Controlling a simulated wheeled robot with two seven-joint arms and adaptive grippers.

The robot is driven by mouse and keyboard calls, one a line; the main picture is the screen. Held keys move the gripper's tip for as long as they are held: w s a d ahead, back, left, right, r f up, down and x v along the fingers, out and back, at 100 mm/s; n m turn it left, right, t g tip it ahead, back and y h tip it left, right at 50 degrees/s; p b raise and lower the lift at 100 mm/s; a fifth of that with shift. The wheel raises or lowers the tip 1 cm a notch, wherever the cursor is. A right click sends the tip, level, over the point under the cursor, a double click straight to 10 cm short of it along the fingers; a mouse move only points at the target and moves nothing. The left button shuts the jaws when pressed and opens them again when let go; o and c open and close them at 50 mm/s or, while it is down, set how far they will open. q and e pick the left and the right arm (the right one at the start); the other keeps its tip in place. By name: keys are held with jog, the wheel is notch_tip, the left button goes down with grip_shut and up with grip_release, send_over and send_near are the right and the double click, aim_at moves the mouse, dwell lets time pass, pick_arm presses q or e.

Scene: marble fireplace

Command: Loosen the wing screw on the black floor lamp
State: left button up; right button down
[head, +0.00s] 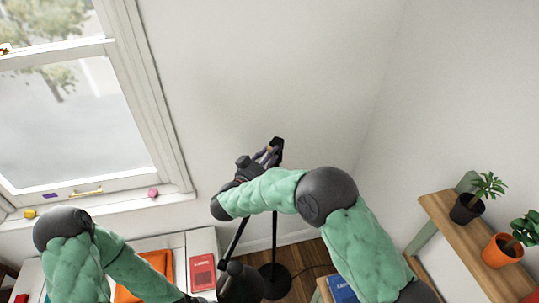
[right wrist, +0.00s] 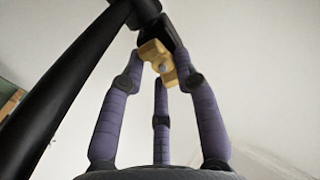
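The black floor lamp's thin pole (head: 275,230) rises beside the wall, and its dark slanted arm (right wrist: 70,80) crosses the left of the right wrist view. The yellow wing screw (right wrist: 154,50) sits on a black joint (right wrist: 150,18) at the top of that view. My right gripper (head: 270,156) is at the lamp's upper joint. In the right wrist view its purple fingers (right wrist: 160,72) close in around the wing screw from both sides and below, with their tips against it. In the head view the screw is hidden. My left arm reaches the bottom edge; its gripper is out of view.
The round lamp base (head: 274,281) stands on the wood floor. A white surface at lower left holds a red book (head: 202,272) and an orange cloth (head: 150,282). A wooden shelf (head: 470,240) with potted plants is at right. The wall behind the lamp is bare.

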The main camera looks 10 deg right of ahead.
jog(key=n+p, duration=0.3)
jog(key=p, duration=0.1)
jog(key=shift+a+r+n, duration=0.1)
jog(key=shift+r+n, duration=0.15)
jog(key=shift+n, duration=0.05)
jog(key=shift+w+n+p, duration=0.15)
jog(key=shift+n+p, duration=1.05)
jog(key=shift+n, duration=0.4)
jog(key=shift+f, duration=0.1)
jog(key=c, duration=0.9)
grip_release()
jog(key=shift+a, duration=0.1)
jog(key=v, duration=1.2)
